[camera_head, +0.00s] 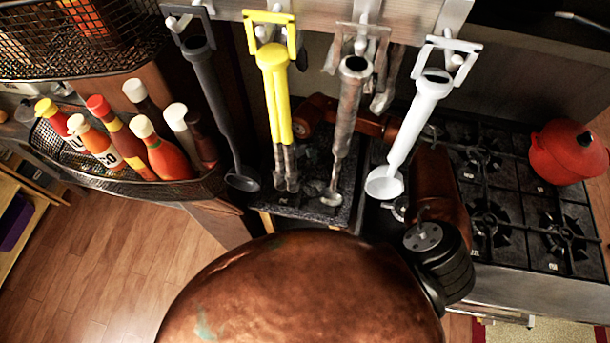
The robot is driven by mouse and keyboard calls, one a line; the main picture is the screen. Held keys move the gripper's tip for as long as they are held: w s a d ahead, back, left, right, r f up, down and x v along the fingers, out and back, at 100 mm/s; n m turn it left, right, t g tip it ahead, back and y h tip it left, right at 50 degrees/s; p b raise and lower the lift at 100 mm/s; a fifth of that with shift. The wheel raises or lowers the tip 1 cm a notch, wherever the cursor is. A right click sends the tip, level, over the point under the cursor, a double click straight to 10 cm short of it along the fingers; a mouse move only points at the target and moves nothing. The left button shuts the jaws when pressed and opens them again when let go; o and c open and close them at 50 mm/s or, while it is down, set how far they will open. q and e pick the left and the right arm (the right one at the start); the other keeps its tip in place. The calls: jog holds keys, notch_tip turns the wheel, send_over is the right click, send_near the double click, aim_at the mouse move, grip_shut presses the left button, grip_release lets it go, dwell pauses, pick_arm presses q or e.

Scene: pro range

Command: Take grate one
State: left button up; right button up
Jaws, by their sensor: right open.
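Black burner grates lie on the stove top (525,205). A front grate (490,220), a grate at the front right (562,232) and a back grate (483,163) show clearly. I cannot tell which is grate one. My right arm's copper links reach over the stove's left part, behind the hanging utensils. My right gripper (312,162) is open but mostly hidden there by the tongs and a ladle; its fingertips are hard to make out against the dark surface. I see no grate held in it. My left gripper is not in view.
A metal rail (335,14) holds a dark ladle (212,90), yellow tongs (275,85), a metal utensil (345,115) and a white ladle (415,125). A red pot (567,152) stands at the stove's right. A wire basket (130,182) with several bottles is at left.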

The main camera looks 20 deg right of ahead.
notch_tip(320, 180, down, 6)
jog(key=b, duration=0.3)
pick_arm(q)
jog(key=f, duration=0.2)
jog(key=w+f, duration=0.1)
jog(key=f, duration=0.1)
pick_arm(e)
jog(key=shift+s, duration=0.1)
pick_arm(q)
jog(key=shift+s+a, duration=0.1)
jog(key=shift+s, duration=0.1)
pick_arm(e)
jog(key=c, duration=0.4)
jog(key=c, duration=0.5)
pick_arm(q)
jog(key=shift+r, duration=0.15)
pick_arm(e)
jog(key=shift+r, duration=0.15)
jog(key=shift+c, duration=0.3)
pick_arm(q)
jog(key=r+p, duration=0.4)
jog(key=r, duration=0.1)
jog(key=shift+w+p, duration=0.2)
jog(key=shift+p, duration=0.1)
pick_arm(e)
notch_tip(320, 180, up, 8)
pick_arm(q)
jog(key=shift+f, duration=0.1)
